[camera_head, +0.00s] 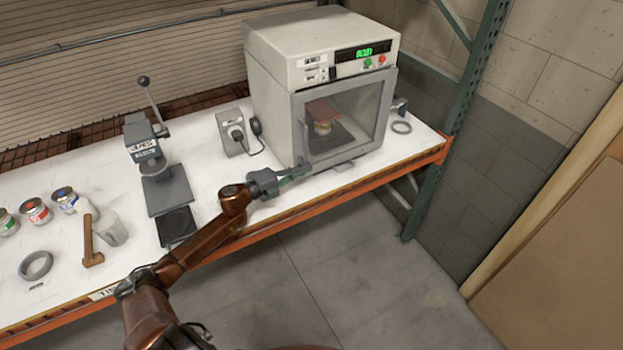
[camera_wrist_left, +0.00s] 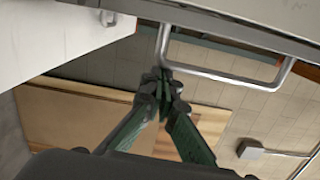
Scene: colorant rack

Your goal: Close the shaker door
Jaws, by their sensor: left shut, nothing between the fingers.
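The shaker (camera_head: 322,45) is a pale boxy cabinet with a green-lit display, standing at the right end of the bench. Its glass-fronted, grey-framed door (camera_head: 342,156) looks nearly flush with the front; I cannot tell whether a small gap remains. My left gripper (camera_head: 308,169) is shut and empty, low at the door's left lower corner. In the left wrist view, its closed fingertips (camera_wrist_left: 163,82) are by one end of the silver bar handle (camera_wrist_left: 222,75); contact is unclear. My right gripper is not in view.
The white bench (camera_head: 205,100) has an orange front edge. A lever press (camera_head: 165,180), a small grey box (camera_head: 232,132) and several paint cans (camera_head: 37,211) stand left of the shaker. The floor in front is clear.

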